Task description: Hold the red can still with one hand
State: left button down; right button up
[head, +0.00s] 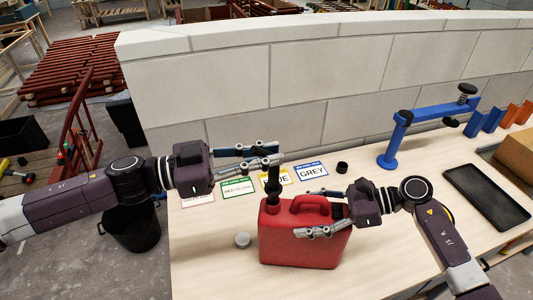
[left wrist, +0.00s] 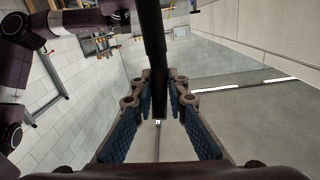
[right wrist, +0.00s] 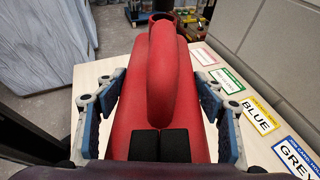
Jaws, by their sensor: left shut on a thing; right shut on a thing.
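The red can (head: 305,248) stands upright on the pale table; its handle and body fill the middle of the right wrist view (right wrist: 160,70). My right gripper (head: 318,222) is shut across the can's body, with one finger on each side. A black spout (head: 273,182) stands upright at the can's neck. I cannot tell whether its lower end is inside the neck or just above it. My left gripper (head: 270,155) is shut on the upper part of this spout, which also shows between its fingers in the left wrist view (left wrist: 157,60).
A black cap (head: 342,168) and several colour-name cards, such as GREY (head: 311,170), lie behind. A blue clamp stand (head: 390,150) and black tray (head: 487,196) are at the right. A block wall (head: 300,80) runs behind.

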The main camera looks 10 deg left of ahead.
aim_at(269, 170)
pick_arm(q)
jog(key=shift+f, duration=0.4)
dwell(0.5)
jog(key=shift+f, duration=0.3)
jog(key=shift+f, duration=1.5)
jog(key=c, duration=1.8)
grip_release()
jog(key=v, duration=1.2)
